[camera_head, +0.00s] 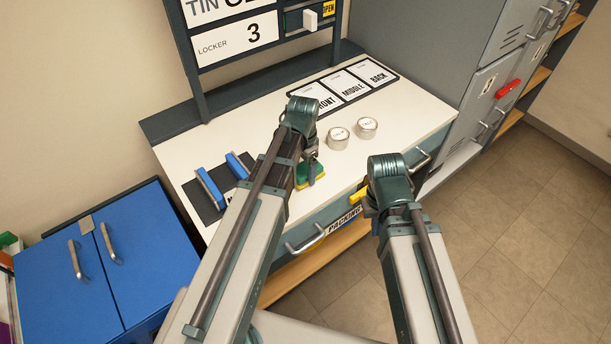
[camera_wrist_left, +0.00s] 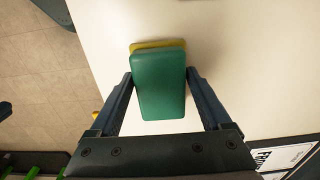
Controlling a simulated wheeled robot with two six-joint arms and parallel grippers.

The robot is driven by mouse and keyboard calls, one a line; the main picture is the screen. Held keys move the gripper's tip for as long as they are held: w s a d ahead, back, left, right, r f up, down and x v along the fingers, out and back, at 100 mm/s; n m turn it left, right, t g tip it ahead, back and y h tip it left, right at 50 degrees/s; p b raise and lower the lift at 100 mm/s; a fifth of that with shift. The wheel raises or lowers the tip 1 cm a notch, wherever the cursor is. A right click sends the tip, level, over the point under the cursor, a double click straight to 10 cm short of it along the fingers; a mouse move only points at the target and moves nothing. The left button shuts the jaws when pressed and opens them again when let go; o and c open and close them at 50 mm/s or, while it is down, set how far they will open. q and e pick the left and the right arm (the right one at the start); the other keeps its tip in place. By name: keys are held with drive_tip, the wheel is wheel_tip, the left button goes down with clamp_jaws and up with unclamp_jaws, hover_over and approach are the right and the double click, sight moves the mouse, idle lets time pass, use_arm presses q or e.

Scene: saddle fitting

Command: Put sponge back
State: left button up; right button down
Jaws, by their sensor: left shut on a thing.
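The sponge (camera_wrist_left: 158,88) is a green block with a yellow layer, and in the left wrist view it sits between the two fingers of my left gripper (camera_wrist_left: 159,76). The fingers touch its sides, so the gripper is shut on it. In the head view the sponge (camera_head: 309,177) shows below my left gripper (camera_head: 312,160), over the front part of the white counter (camera_head: 405,115). I cannot tell whether it touches the counter. My right arm ends just off the counter's front edge; its fingers are hidden behind its wrist.
Two round tins (camera_head: 338,138) (camera_head: 366,127) stand right of the sponge. Cards marked front, middle and back (camera_head: 343,88) lie behind. Blue-handled pieces (camera_head: 210,187) lie on a dark mat at left. A small yellow thing (camera_head: 358,194) shows at the drawer front near my right wrist.

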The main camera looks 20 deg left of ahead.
sight(304, 169)
use_arm(q)
drive_tip(key=shift+f, duration=0.4)
drive_tip(key=shift+r, duration=0.1)
use_arm(e)
drive_tip(key=shift+d+f, duration=0.1)
drive_tip(key=shift+f, duration=0.2)
use_arm(q)
drive_tip(key=shift+f, duration=0.2)
drive_tip(key=o, duration=1)
use_arm(e)
drive_tip(key=shift+f, duration=0.1)
use_arm(q)
drive_tip(key=shift+r, duration=0.25)
wheel_tip(304, 169, up, 12)
drive_tip(key=p, duration=1.2)
drive_tip(key=s+d+n+y, duration=0.1)
drive_tip(key=s+d+n, duration=0.2)
drive_tip(key=s+d, duration=0.8)
drive_tip(key=s, duration=0.2)
drive_tip(key=shift+s+n, duration=0.35)
drive_tip(key=shift+n, duration=0.05)
use_arm(e)
wheel_tip(304, 169, up, 12)
